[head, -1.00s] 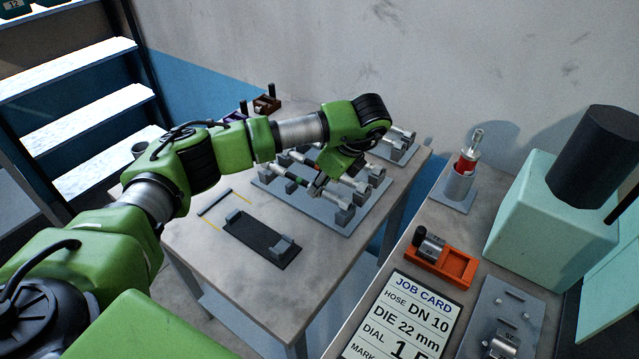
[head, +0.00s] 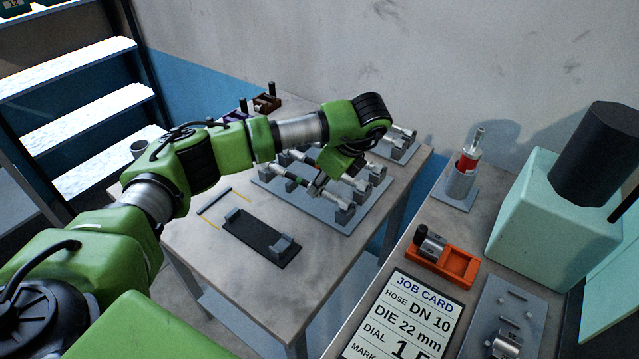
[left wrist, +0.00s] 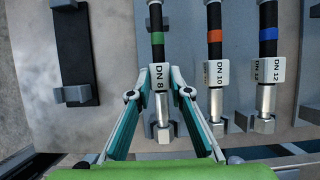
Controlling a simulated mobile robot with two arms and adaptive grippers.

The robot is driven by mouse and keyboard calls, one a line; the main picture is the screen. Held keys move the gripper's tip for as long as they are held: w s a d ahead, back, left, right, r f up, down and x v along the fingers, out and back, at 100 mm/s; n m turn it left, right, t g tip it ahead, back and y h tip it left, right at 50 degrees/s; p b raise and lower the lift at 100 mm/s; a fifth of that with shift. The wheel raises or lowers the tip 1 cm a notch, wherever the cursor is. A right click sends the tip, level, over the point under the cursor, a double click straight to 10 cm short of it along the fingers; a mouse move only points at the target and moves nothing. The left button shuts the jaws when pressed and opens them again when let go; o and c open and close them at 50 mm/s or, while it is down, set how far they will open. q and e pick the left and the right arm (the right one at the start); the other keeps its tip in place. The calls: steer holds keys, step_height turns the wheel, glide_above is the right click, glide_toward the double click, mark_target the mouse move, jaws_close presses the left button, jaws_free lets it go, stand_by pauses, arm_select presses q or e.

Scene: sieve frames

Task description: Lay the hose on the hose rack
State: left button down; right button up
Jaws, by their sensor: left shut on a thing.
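The hose rack (head: 318,213) is a grey plate with cradle posts on the far table, holding several short hoses with metal end fittings. In the left wrist view a hose with a green band, tagged DN 8 (left wrist: 158,60), lies between my left gripper's fingers. My left gripper (left wrist: 160,76) is shut on this hose near its tag and end fitting. Beside it are an orange-banded DN 10 hose (left wrist: 214,50) and a blue-banded DN 12 hose (left wrist: 267,50). In the head view my left gripper (head: 318,188) is low over the rack. I cannot tell whether the held hose touches its cradle.
A black plate with two grey blocks (head: 260,238) lies left of the rack.

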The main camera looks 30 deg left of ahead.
arm_select(q)
steer(key=shift+f, duration=0.25)
steer(key=c, duration=1.8)
jaws_free()
steer(key=v, duration=1.2)
steer(key=shift+s, duration=0.1)
